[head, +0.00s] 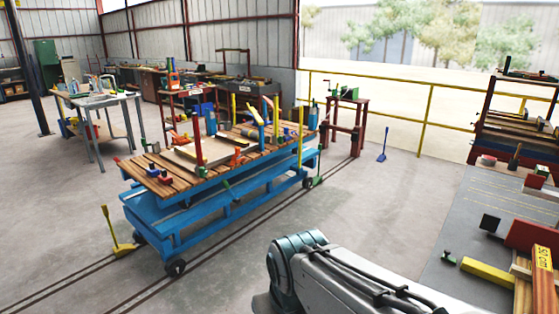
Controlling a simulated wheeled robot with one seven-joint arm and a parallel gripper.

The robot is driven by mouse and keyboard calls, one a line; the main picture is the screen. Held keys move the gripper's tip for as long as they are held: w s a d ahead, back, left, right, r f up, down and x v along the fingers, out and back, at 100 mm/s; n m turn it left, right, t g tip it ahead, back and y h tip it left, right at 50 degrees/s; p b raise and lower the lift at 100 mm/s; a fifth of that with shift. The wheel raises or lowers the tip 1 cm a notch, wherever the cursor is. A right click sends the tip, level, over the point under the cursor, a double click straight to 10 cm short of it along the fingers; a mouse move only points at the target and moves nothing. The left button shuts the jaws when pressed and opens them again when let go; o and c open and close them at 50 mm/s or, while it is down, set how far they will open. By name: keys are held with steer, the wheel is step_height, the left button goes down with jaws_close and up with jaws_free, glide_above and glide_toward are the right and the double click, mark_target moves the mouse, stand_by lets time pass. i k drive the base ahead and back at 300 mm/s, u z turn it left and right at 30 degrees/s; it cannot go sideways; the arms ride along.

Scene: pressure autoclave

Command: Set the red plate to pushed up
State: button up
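A red plate-like part (532,238) shows at the right edge, next to a yellow labelled bar (544,270). It is cut off by the frame, and I cannot tell whether it is the task's red plate or whether it is pushed up. A tall narrow red upright (198,133) also stands on the wood-topped blue cart. My grey arm (345,285) crosses the bottom middle. My gripper is not in view, so its distance to any red part does not show.
The blue cart (215,218) with tools and blocks on its slatted top stands on floor rails at left of centre. A yellow pedal-like lever (118,232) stands by its front corner. A yellow railing (428,105) runs behind. Bare floor lies between the cart and the grey right-hand surface (465,225).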

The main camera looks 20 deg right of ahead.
mark_target(522, 235)
steer(key=z, duration=0.25)
steer(key=i, duration=1.75)
steer(key=z, duration=1.25)
steer(key=i, duration=0.9)
steer(key=z, duration=1.5)
steer(key=i, duration=0.5)
steer(key=z, duration=0.3)
